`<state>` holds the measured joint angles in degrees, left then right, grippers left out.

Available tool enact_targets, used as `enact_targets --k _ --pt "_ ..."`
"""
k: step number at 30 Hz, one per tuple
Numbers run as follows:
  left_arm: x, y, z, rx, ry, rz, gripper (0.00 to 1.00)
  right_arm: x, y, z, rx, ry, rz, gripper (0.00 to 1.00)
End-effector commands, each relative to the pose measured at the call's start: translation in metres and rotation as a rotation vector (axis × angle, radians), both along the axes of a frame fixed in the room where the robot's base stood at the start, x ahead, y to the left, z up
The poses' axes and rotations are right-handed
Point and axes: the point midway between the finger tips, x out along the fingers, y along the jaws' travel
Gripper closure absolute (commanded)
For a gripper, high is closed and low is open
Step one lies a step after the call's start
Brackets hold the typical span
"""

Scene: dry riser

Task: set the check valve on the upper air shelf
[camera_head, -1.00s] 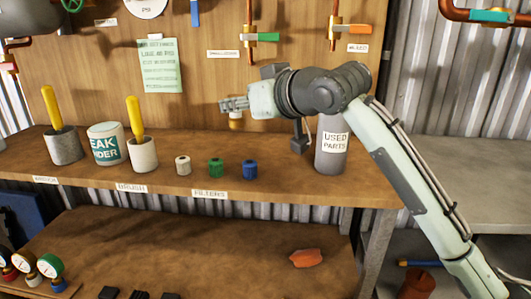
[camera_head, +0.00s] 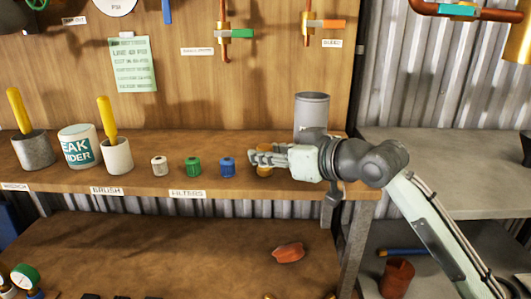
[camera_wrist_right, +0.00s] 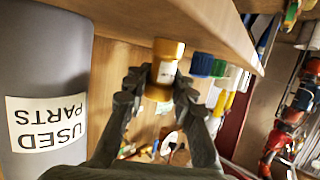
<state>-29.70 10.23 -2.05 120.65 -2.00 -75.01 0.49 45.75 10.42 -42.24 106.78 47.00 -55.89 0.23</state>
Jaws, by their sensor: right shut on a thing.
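The check valve appears to be the small brass-coloured cylinder (camera_head: 265,172) with a pale label; it also shows in the right wrist view (camera_wrist_right: 162,75). My right gripper (camera_head: 262,158) is shut on it, one finger on each side (camera_wrist_right: 158,92). In the head view the fingers hide much of it. It is low over the front of the upper wooden shelf (camera_head: 135,190), right of the blue filter (camera_head: 227,167). I cannot tell whether it touches the shelf. My left gripper is not in view.
A grey used-parts can (camera_head: 311,112) stands close behind my right gripper. A green filter (camera_head: 193,167), a white filter (camera_head: 159,166) and cups with yellow handles stand further left. An orange-red object (camera_head: 288,252) lies on the lower shelf.

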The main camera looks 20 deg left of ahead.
Motion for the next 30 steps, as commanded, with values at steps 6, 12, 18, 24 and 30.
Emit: enact_targets --k 6,12,18,24,30 --pt "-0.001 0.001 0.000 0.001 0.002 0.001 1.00 0.000 0.000 0.001 0.001 -0.002 0.000 1.00" --pt "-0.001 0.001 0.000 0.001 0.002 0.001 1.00 0.000 0.000 -0.001 0.000 -0.001 0.000 0.60" --pt "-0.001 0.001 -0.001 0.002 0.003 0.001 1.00 0.000 0.000 -0.001 0.000 -0.001 0.000 0.55" --pt "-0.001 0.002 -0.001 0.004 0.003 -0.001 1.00 0.000 0.000 0.003 0.001 -0.002 0.000 0.55" --pt "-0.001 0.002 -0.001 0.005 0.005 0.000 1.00 -0.014 -0.026 0.011 -0.001 -0.006 0.000 0.55"
